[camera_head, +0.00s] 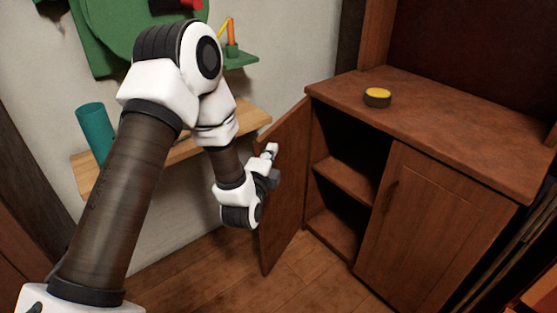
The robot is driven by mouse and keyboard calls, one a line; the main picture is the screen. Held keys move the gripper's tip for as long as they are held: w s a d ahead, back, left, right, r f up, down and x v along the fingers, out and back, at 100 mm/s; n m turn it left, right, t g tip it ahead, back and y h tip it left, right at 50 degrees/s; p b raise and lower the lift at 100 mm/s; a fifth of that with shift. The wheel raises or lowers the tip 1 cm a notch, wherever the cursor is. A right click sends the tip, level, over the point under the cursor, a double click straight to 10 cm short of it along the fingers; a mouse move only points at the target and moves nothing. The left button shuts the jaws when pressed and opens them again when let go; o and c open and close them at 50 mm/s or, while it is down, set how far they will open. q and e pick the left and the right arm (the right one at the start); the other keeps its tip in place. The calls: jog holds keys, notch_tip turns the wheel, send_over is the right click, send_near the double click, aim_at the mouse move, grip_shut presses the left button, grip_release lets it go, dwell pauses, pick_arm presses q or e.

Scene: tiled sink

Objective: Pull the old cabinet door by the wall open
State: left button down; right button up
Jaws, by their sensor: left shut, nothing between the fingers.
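The old wooden cabinet (433,138) stands at the right by the wall. Its left door (285,190) is swung well open and shows at a steep angle. The dark inside with a middle shelf (345,181) is visible. Its right door (432,225) is shut and has a small dark handle (391,195). My left gripper (271,165) is shut and empty, beside the outer face of the open door. I cannot tell whether it touches the door. The open door's handle is not visible. My right gripper is not in view.
A small round yellow-topped tin (377,97) sits on the cabinet top. A wooden wall shelf (180,148) with a teal cylinder (95,133) is behind my left arm. A green board (112,32) hangs above. Bare wooden floor (200,267) lies below.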

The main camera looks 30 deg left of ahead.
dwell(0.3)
pick_arm(q)
jog(key=w+a+p, duration=0.1)
jog(key=a+p, duration=0.7)
jog(key=a, duration=0.4)
jog(key=shift+a, duration=0.25)
